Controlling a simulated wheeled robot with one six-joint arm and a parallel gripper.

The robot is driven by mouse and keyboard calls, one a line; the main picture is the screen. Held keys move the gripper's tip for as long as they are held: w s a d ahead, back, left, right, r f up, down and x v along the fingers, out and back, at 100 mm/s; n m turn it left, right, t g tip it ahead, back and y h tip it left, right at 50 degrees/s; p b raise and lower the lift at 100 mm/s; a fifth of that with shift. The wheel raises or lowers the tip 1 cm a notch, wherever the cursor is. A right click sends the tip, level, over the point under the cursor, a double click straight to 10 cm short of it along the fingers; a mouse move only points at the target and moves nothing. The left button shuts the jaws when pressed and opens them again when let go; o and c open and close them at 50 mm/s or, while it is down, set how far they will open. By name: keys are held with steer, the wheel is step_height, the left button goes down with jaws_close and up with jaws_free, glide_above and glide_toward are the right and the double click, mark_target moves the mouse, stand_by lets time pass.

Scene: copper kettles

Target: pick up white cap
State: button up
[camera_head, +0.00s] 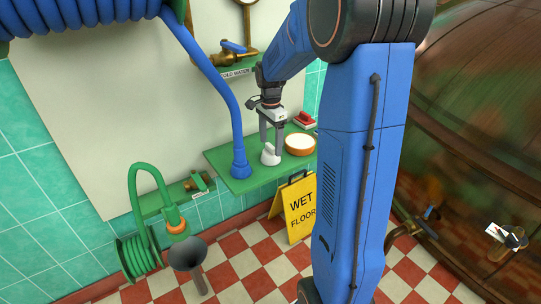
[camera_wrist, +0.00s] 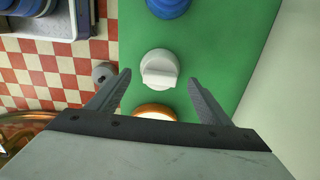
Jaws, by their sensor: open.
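The white cap (camera_head: 270,154) is on the green wall shelf (camera_head: 238,184). It is round with a raised grip bar on top. In the wrist view the white cap (camera_wrist: 159,69) lies just beyond the fingertips, centred between them. My gripper (camera_head: 271,146) is open and points down over the cap in the head view. In the wrist view my gripper (camera_wrist: 158,82) shows both fingers spread wide with nothing between them.
A blue hose end (camera_head: 240,168) stands on the shelf left of the cap. A round wooden bowl (camera_head: 300,144) and a red-and-white object (camera_head: 304,121) are to the right. A yellow wet floor sign (camera_head: 299,207) stands below. The wall is close behind.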

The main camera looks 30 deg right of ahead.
mark_target(271, 146)
steer(key=shift+f, duration=1.25)
steer(key=c, duration=1.1)
steer(key=shift+o, duration=0.2)
step_height(271, 146, up, 10)
steer(key=shift+r, duration=0.1)
